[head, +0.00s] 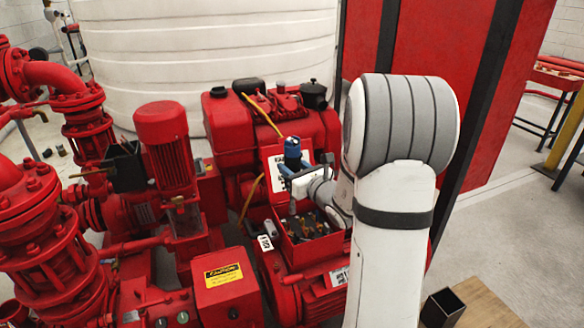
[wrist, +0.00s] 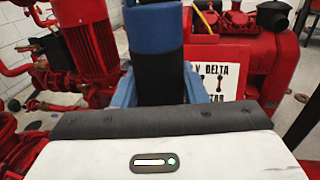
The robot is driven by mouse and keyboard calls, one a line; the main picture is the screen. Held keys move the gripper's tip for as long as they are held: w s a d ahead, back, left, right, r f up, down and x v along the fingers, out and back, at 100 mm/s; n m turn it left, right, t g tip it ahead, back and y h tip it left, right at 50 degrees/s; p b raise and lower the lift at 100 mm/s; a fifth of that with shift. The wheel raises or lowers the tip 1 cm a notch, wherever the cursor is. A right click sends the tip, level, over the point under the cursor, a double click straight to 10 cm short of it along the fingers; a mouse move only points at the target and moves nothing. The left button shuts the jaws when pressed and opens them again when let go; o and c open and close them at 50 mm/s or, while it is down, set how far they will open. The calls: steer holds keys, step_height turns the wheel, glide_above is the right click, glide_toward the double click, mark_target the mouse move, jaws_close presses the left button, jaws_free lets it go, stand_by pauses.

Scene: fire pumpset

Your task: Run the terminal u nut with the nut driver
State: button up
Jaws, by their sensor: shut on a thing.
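My gripper (head: 294,178) is shut on the nut driver (head: 292,147), which has a blue and black handle. The driver stands about upright, its handle above the jaws and its shaft below. In the wrist view the handle (wrist: 155,45) rises between the blue fingers. The open red terminal box (head: 304,250) on the motor lies below my gripper and holds several brass-coloured terminals (head: 312,247). The driver's tip is over the box's left part. I cannot tell which terminal is u, or whether the tip touches a nut.
A white wiring card (head: 274,170) stands behind the box; its DELTA label shows in the wrist view (wrist: 222,85). A tall red vertical motor (head: 166,145) and pipes are on the left. A red control box (head: 226,285) stands at the front. Open floor lies to the right.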

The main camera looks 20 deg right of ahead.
steer(key=shift+f+b, duration=3.75)
steer(key=shift+f, duration=0.2)
steer(key=shift+f+b, duration=0.55)
steer(key=shift+f, duration=0.05)
steer(key=shift+s+f+b, duration=0.1)
steer(key=shift+f+b, duration=0.15)
steer(key=shift+b, duration=0.55)
steer(key=shift+r, duration=0.1)
steer(key=shift+r+p, duration=2.1)
steer(key=shift+r, duration=0.9)
steer(key=shift+d, duration=0.1)
